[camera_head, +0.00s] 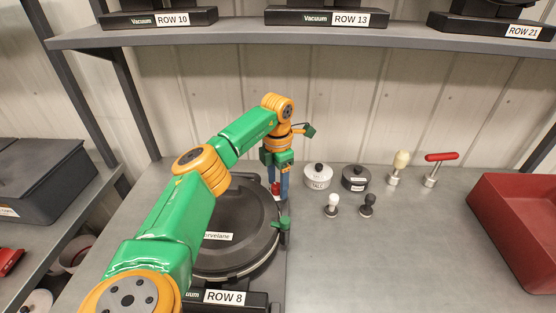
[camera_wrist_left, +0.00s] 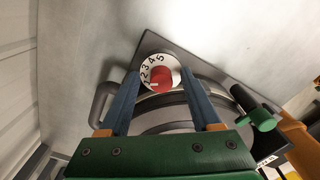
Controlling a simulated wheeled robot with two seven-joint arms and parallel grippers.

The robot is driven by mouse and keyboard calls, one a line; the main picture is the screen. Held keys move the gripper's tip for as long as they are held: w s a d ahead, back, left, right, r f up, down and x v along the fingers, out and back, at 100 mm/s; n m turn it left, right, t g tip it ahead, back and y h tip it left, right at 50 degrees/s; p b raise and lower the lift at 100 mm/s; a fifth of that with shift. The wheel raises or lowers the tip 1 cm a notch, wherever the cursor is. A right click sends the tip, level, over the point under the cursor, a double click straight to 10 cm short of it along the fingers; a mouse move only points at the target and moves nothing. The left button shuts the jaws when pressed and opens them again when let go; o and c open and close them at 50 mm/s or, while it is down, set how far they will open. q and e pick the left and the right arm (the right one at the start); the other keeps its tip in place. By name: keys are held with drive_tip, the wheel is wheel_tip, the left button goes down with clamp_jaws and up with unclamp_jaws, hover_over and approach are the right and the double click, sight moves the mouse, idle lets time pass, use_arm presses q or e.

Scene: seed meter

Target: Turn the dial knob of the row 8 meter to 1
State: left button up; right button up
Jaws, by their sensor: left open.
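The row 8 meter (camera_head: 232,245) is a dark round housing with a lid, bearing a ROW 8 label at its front. Its red dial knob (camera_wrist_left: 162,78) sits on a white dial plate with black numbers up to 5 at the meter's back edge; it also shows in the head view (camera_head: 275,188). A pale mark shows on the knob's lower left, towards the low numbers, but its exact reading is unclear. My left gripper (camera_wrist_left: 160,74) is open, its blue fingers pointing down on either side of the knob. I cannot tell whether they touch it. My right gripper is out of view.
A green fitting (camera_wrist_left: 262,119) stands at the meter's side. White (camera_head: 318,178) and black (camera_head: 355,178) lidded pots and several small knobbed tools stand right of the meter. A red bin (camera_head: 515,225) is far right. A shelf (camera_head: 230,33) with other meters hangs above.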

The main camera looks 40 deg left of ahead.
use_arm(q)
drive_tip(key=shift+s+r, duration=0.1)
drive_tip(key=shift+s, duration=0.1)
clamp_jaws()
drive_tip(key=shift+r+n+p, duration=0.15)
drive_tip(key=shift+n+p, duration=0.8)
drive_tip(key=shift+n, duration=0.15)
drive_tip(key=shift+n+p, duration=0.9)
drive_tip(key=shift+n, duration=1)
unclamp_jaws()
